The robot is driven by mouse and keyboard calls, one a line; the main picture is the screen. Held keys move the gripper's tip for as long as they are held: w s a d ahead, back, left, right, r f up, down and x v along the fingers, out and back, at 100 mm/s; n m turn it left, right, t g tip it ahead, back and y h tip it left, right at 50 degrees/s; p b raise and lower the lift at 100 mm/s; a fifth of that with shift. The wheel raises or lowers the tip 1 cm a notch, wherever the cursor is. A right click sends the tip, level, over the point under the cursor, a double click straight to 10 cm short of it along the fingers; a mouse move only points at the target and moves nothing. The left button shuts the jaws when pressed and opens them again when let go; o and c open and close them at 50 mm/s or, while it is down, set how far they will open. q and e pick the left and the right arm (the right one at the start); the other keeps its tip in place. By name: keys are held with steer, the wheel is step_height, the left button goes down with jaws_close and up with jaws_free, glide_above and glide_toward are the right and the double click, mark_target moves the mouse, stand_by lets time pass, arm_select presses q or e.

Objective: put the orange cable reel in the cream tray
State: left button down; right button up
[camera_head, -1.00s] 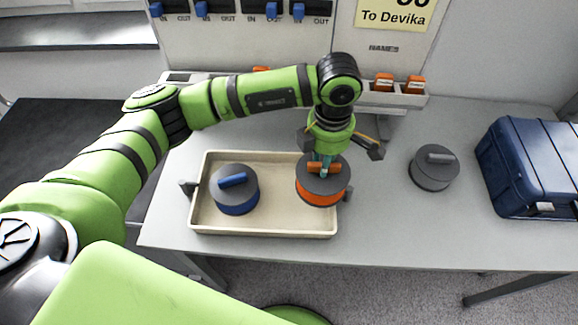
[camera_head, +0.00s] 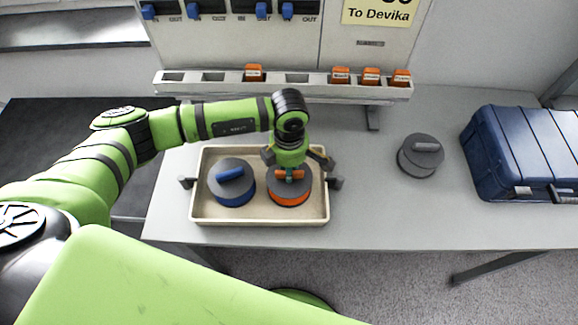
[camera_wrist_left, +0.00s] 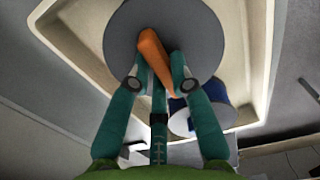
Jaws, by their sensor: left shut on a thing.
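The orange cable reel (camera_head: 289,196) has a grey top and an orange handle. It is over the right half of the cream tray (camera_head: 262,215); I cannot tell whether it touches the tray floor. My left gripper (camera_head: 290,174) is shut on the reel's orange handle from above. In the left wrist view the fingers (camera_wrist_left: 158,72) close on the orange handle (camera_wrist_left: 153,52), above the reel's grey disc (camera_wrist_left: 200,30). A blue reel (camera_head: 232,184) sits in the tray's left half, close beside the orange one. My right gripper is not in view.
A grey reel (camera_head: 420,156) stands on the table to the right, near a dark blue case (camera_head: 520,150). Behind the tray is a rack (camera_head: 210,84) with several orange blocks. The table between tray and grey reel is clear.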

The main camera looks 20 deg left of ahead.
arm_select(q)
steer(key=c, duration=1.5)
jaws_free()
steer(key=shift+f, duration=0.2)
steer(key=o, duration=0.4)
steer(key=shift+r, duration=0.1)
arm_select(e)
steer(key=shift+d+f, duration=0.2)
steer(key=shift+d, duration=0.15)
arm_select(q)
steer(key=shift+r, duration=0.1)
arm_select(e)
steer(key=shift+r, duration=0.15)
arm_select(q)
steer(key=shift+r, duration=0.15)
steer(key=shift+r+b, duration=2.15)
steer(key=shift+r, duration=3.75)
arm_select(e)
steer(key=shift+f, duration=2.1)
